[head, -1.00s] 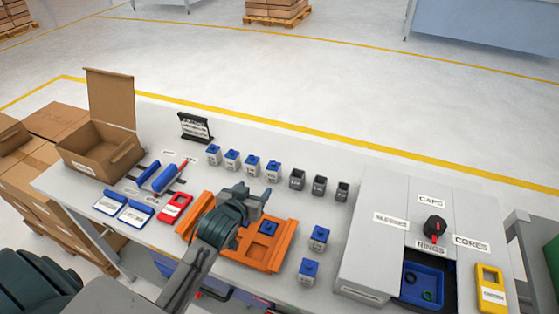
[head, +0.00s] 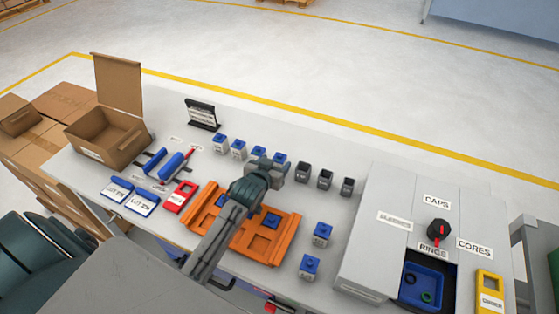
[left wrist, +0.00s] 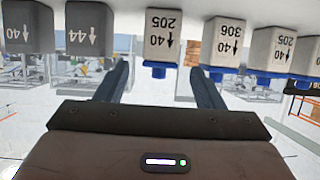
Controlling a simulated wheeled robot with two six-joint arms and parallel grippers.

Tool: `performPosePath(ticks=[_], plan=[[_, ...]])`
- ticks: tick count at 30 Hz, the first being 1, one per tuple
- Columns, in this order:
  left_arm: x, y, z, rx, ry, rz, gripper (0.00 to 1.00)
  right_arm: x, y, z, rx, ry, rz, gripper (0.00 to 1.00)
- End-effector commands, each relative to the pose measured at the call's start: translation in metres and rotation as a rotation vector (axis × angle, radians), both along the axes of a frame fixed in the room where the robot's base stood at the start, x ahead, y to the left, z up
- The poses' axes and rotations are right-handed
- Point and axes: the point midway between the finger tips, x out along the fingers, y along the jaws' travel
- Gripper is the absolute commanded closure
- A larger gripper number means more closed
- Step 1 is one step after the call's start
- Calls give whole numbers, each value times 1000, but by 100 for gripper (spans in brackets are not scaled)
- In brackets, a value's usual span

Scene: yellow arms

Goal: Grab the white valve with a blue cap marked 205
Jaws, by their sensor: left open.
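A white valve with a blue cap marked 205 (left wrist: 163,36) appears upside down in the left wrist view, lined up between my open left fingers (left wrist: 160,72). It touches neither finger visibly; I cannot tell whether the tips reach around it. In the head view it is the rightmost white valve (head: 281,158) of the back row, partly hidden by my left gripper (head: 279,170). Beside it in the wrist view stand a white valve marked 306 (left wrist: 229,42) and another marked 205 (left wrist: 282,48). My right gripper is not in view.
Dark grey blocks (head: 325,178) stand just right of the white valves. An orange fixture (head: 285,240) lies below my left arm. An open cardboard box (head: 105,150) is at left.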

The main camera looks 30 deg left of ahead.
Motion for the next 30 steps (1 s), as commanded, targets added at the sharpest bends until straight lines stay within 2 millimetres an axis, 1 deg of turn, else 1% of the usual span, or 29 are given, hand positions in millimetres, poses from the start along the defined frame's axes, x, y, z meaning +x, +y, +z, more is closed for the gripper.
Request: performPosePath(ticks=[1,6,14,17,21,22,30], plan=[[7,0,0,-1,1,0,38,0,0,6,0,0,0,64],[20,2,-7,-1,0,0,38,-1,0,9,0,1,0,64],[22,2,-9,0,0,0,38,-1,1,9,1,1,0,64],[21,2,-9,0,0,0,56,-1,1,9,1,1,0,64],[21,2,-9,0,0,0,83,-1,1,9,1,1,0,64],[21,2,-9,0,0,0,88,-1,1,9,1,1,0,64],[22,2,-7,0,-1,0,88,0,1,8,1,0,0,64]])
